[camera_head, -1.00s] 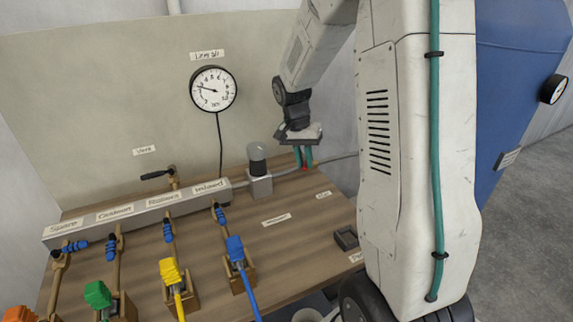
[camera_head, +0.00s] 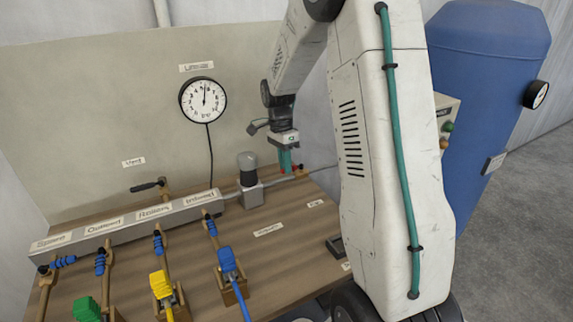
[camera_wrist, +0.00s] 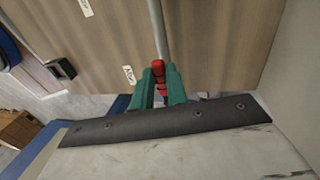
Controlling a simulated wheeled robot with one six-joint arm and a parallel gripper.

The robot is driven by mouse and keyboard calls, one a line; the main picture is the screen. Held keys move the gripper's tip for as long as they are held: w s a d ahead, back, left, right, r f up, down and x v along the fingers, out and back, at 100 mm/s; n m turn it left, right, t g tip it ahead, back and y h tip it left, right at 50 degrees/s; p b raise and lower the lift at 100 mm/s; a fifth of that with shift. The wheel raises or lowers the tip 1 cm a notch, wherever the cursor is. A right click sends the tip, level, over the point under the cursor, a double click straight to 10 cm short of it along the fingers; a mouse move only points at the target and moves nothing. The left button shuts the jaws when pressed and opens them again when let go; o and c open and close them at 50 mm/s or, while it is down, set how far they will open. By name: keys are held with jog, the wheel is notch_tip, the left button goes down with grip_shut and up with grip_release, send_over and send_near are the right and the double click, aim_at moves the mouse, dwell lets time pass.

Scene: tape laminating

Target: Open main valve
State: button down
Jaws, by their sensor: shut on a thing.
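The main valve has a red handle (camera_wrist: 159,70) on a grey pipe. In the wrist view it lies between the two green fingers of my gripper (camera_head: 286,162), which is shut on it. The handle appears roughly in line with the pipe there. In the head view the fingers hide most of the handle, with a little red showing at the fingertips. The line gauge (camera_head: 203,100) on the back panel has its needle pointing nearly straight up.
A grey manifold (camera_head: 130,220) with labelled outlets, blue-handled valves and coloured hose plugs fills the bench's left side. A grey-domed filter (camera_head: 247,167) stands left of my gripper. A black block (camera_head: 336,245) sits near the bench's right edge. A blue tank (camera_head: 490,90) stands behind my arm.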

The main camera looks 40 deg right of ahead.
jog(key=shift+w+m, duration=0.1)
jog(key=shift+m, duration=0.2)
jog(key=c, duration=1.4)
grip_release()
jog(key=shift+r, duration=0.1)
jog(key=r, duration=0.2)
jog(key=w+r, duration=0.1)
jog(key=r, duration=0.4)
jog(key=shift+w+d+r, duration=0.2)
jog(key=shift+w+r, duration=0.05)
jog(key=shift+r, duration=0.05)
jog(key=s+a+r+n+t, duration=0.1)
jog(key=s+a+r+n, duration=0.1)
jog(key=s+a+n, duration=0.4)
jog(key=s+a+r+n+t, duration=0.1)
jog(key=s+a+n, duration=0.6)
jog(key=s, duration=0.7)
jog(key=s+a+r+n+t, duration=0.1)
jog(key=s+a+r+n, duration=0.3)
jog(key=s+a+n, duration=0.3)
jog(key=shift+s+a+n+t, duration=0.2)
jog(key=shift+s+n+t, duration=0.1)
jog(key=shift+s, duration=1.25)
